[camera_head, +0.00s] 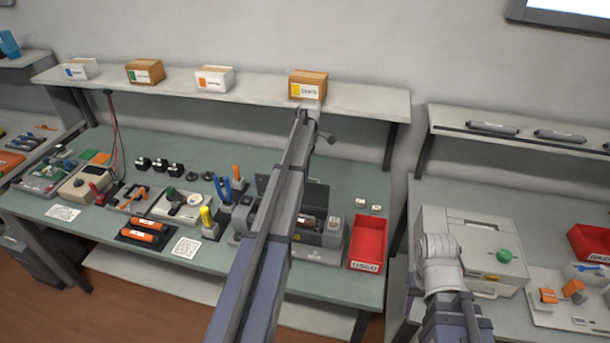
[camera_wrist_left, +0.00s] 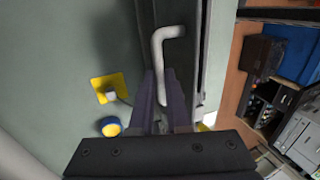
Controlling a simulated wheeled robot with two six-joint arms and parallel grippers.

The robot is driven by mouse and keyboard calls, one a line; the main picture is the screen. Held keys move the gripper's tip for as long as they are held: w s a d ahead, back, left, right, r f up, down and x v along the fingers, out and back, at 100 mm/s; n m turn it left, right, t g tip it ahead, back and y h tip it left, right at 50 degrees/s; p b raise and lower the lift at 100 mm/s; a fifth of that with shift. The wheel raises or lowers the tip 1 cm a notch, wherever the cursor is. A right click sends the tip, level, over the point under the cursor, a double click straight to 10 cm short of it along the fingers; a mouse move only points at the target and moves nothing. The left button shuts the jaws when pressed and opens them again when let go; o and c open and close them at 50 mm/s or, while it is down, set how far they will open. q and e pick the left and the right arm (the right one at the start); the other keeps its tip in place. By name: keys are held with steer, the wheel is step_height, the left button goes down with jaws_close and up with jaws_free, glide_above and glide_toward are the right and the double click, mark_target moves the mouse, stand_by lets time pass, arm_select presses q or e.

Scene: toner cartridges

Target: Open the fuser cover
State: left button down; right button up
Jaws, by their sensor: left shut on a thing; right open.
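The dark grey fuser unit (camera_head: 318,234) sits on the green bench in the head view, with a reddish roller showing inside and dark panels upright at its back. My left arm crosses in front and hides part of it, and also my left gripper. In the left wrist view my left gripper (camera_wrist_left: 161,98) is shut on a light grey bent handle (camera_wrist_left: 160,62) beside a dark panel (camera_wrist_left: 192,55), which looks like the cover. My right gripper (camera_head: 438,246) is open in front of the pale printer at the right; its fingertips are hard to make out.
A red bin (camera_head: 367,243) stands right of the unit. The pale printer (camera_head: 490,255) with a green knob is on the right bench. Tools and orange cartridges (camera_head: 148,231) lie to the left. A shelf with boxes (camera_head: 308,84) runs above.

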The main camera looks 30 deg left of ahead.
arm_select(q)
steer(key=c, duration=0.9)
jaws_free()
steer(key=shift+r, duration=0.1)
steer(key=p+v, duration=0.7)
steer(key=shift+w+a+r, duration=0.1)
steer(key=shift+r, duration=0.2)
steer(key=s+d+f+m+t+y+b, duration=0.1)
steer(key=s+d+f+m+b, duration=0.2)
steer(key=s+d+m, duration=0.6)
steer(key=s+d+f+m+b, duration=0.25)
steer(key=s+d, duration=0.25)
steer(key=d, duration=0.8)
steer(key=s+d+f+m+t+b, duration=0.1)
steer(key=s+d+f+m, duration=0.1)
steer(key=s+d+m, duration=0.2)
steer(key=s+d+f+m+b, duration=0.2)
steer(key=s+d+m, duration=0.2)
steer(key=s, duration=0.4)
steer(key=s+d+f+m+t+y+b, duration=0.1)
steer(key=s+d+f+m, duration=0.1)
steer(key=s+d+m, duration=0.2)
steer(key=shift+s+m+t, duration=0.3)
steer(key=shift+s+m, duration=0.15)
steer(key=shift+s, duration=0.45)
